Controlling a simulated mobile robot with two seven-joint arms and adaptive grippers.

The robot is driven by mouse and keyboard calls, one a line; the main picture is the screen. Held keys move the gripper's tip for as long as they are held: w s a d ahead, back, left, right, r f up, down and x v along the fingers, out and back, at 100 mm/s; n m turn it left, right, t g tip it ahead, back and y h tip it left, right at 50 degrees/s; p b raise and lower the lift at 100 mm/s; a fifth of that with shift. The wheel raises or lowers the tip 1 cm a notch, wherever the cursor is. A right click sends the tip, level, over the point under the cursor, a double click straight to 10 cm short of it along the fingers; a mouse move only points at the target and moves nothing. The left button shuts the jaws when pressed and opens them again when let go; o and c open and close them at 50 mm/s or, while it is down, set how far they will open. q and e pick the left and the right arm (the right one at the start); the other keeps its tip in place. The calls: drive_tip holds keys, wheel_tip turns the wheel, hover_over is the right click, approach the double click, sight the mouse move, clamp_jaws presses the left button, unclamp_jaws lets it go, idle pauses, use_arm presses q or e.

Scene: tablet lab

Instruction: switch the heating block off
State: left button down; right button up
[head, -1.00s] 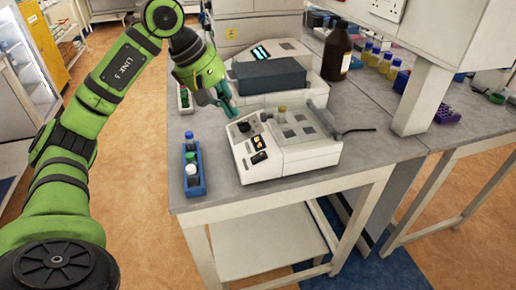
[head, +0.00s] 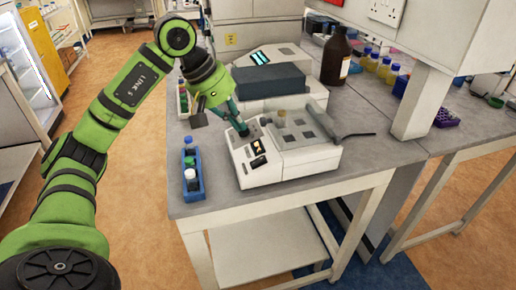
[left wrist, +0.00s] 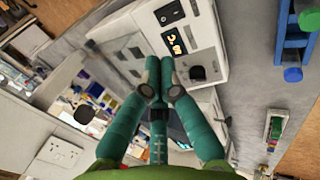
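The heating block (head: 310,157) is a white unit on the bench with a sloped control panel. Its panel carries a dark knob, an orange lit display (head: 257,147) and a black rocker switch (head: 258,162) nearest the bench front. In the left wrist view the switch (left wrist: 169,13), lit display (left wrist: 175,42) and knob (left wrist: 197,73) all show. My left gripper (head: 241,130) is over the knob end of the panel and hides part of it. In the left wrist view its teal fingertips (left wrist: 160,65) are together with nothing between them, beside the knob. I cannot tell whether they touch the panel. My right gripper is out of view.
A blue rack with vials (head: 193,185) stands left of the block. Another unit with a dark lid (head: 270,80) is behind it. A brown bottle (head: 336,57) stands at the back right, and a dark cable (head: 357,134) leaves the block's right side. The bench front is clear.

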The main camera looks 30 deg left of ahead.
sight(263, 157)
use_arm(q)
drive_tip(key=p+x, duration=0.2)
drive_tip(key=x, duration=0.8)
drive_tip(key=shift+w+d+f+p, duration=0.1)
drive_tip(key=shift+f+p, duration=0.2)
drive_tip(key=shift+w+d+f+b, duration=0.15)
drive_tip(key=shift+f+b, duration=0.4)
drive_tip(key=shift+b, duration=0.35)
drive_tip(key=shift+r, duration=0.25)
drive_tip(key=shift+f, duration=0.1)
